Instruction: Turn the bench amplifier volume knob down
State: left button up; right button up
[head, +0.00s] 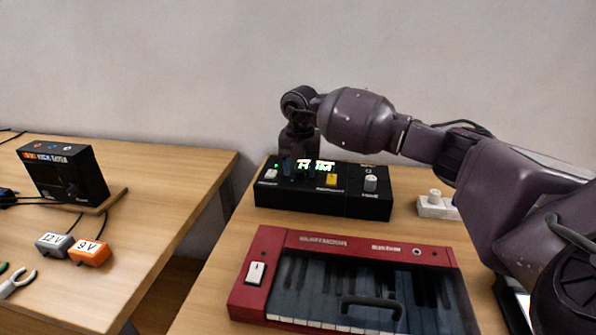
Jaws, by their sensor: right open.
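A long black box (323,205) with a lit display, a yellow button and small controls stands on the right table behind the red keyboard. It looks like the bench amplifier, but its labels are too small to read. A pale grey knob (370,183) stands up near the right end of its top. My right gripper (299,172) points down over the left part of the box, left of that knob and apart from it. It is open, with nothing seen between the fingers. It partly covers the box's top and display there. My left gripper is out of view.
A red keyboard (262,268) with a dark handle fills the table's front. A white socket block (432,209) sits right of the box, near my arm. The left table holds a black device (70,180), a grey adapter (54,245), an orange adapter (90,252) and pliers (14,286).

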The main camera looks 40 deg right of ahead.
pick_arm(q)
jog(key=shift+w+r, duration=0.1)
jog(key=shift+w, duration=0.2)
pick_arm(e)
jog(key=shift+f, duration=0.35)
jog(key=c, duration=0.9)
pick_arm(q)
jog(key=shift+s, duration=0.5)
